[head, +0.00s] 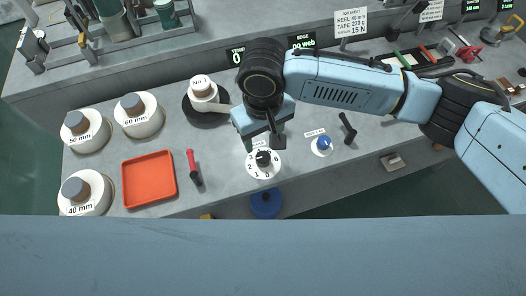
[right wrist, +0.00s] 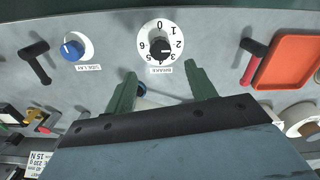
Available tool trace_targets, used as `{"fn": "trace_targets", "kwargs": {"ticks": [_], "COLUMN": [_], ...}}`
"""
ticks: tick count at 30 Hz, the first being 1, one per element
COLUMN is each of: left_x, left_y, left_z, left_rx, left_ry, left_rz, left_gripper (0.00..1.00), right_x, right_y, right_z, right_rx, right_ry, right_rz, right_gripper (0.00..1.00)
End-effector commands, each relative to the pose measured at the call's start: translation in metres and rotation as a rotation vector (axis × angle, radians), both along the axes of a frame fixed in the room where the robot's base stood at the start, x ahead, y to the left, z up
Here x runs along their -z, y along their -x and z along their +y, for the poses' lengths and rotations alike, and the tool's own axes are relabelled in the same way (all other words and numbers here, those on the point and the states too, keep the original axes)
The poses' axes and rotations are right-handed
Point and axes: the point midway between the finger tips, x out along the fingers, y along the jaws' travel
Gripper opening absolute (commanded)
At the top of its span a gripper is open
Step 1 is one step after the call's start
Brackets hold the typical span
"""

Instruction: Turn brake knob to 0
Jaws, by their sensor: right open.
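The brake knob (head: 263,158) is a small black knob on a round white dial with numbers, labelled BRAKE. It also shows in the right wrist view (right wrist: 160,47), upright there, with the 0 at the top of the dial. Its pointer seems to face the 2–3 side in the wrist view, but the exact mark is too small to be sure. My right gripper (head: 264,143) is open and empty close above the dial in the head view. In the wrist view its two green fingers (right wrist: 160,82) are apart, and the knob appears beyond their tips, untouched. My left gripper is not in view.
A blue knob (head: 323,144) on a white dial and a black lever (head: 348,127) stand to the right. A red-handled lever (head: 193,166), an orange tray (head: 149,179) and several white reels (head: 138,117) stand to the left. A cup-like No 1 piece (head: 203,92) sits behind.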

Motion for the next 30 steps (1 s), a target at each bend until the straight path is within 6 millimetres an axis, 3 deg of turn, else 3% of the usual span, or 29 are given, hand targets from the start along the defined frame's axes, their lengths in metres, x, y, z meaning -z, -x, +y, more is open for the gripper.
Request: {"fn": "trace_targets", "kwargs": {"ticks": [6,12,25,30], "left_x": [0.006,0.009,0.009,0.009], "left_y": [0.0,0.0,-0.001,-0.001], "left_z": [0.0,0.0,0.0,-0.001], "left_rx": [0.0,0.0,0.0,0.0], "left_ry": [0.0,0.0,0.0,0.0], "left_rz": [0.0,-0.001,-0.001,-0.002], "left_gripper": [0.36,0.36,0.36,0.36], "right_x": [0.047,0.073,0.081,0.081], "right_y": [0.0,0.0,0.0,0.0], "right_z": [0.0,0.0,0.0,0.0], "right_rx": [0.0,-0.001,-0.002,-0.002], "right_ry": [0.001,-0.001,-0.001,-0.001], "right_rz": [0.002,0.0,0.0,0.0], "right_gripper": [0.56,0.56,0.54,0.32]}}
